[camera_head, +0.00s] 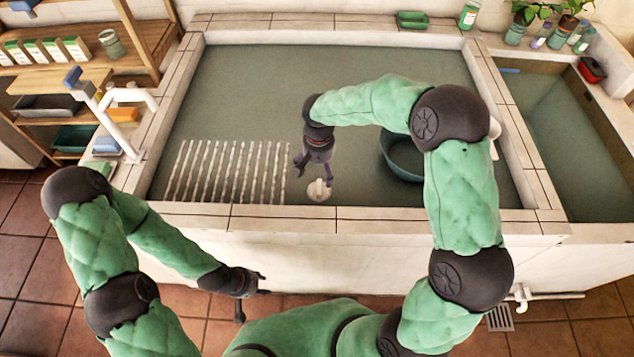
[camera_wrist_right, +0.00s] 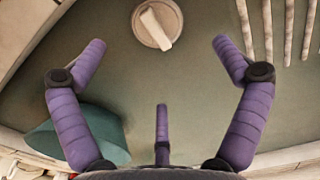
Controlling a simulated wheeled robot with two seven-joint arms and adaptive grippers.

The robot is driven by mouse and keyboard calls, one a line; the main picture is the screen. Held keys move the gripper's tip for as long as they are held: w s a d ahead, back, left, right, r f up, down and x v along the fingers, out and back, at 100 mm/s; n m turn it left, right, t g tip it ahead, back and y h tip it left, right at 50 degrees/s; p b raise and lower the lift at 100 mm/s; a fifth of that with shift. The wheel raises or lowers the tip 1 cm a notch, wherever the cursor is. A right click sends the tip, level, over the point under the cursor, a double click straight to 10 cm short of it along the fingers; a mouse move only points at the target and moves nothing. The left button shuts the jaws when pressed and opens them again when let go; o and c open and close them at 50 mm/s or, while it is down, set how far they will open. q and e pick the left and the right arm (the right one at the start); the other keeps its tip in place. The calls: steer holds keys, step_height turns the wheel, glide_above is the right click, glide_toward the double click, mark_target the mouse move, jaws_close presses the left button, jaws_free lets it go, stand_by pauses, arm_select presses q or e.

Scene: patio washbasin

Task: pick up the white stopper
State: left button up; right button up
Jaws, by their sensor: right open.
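The white stopper (camera_head: 319,190) is a round disc with a raised bar grip, lying on the basin floor near the front wall. It also shows in the right wrist view (camera_wrist_right: 157,24), at the top centre, beyond my fingertips. My right gripper (camera_head: 309,163) is above the basin floor, just behind and slightly left of the stopper. In the right wrist view its purple fingers (camera_wrist_right: 158,60) are spread wide with nothing between them. My left gripper (camera_head: 252,293) hangs outside the basin, in front of its front wall; whether its fingers are open is too small to tell.
A white slatted rack (camera_head: 228,172) lies in the basin left of the stopper. A green bowl (camera_head: 400,160) stands to the right, partly behind my right arm. The basin's front rim (camera_head: 270,217) runs close to the stopper. A white faucet (camera_head: 110,112) is at the left rim.

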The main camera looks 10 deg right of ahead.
mark_target(319, 185)
step_height(319, 185, down, 5)
steer(key=shift+b, duration=0.7)
step_height(319, 185, down, 5)
steer(key=shift+d+r+b, duration=0.1)
steer(key=shift+d+b, duration=0.05)
steer(key=shift+b, duration=1)
steer(key=shift+c, duration=0.3)
steer(key=c, duration=1.1)
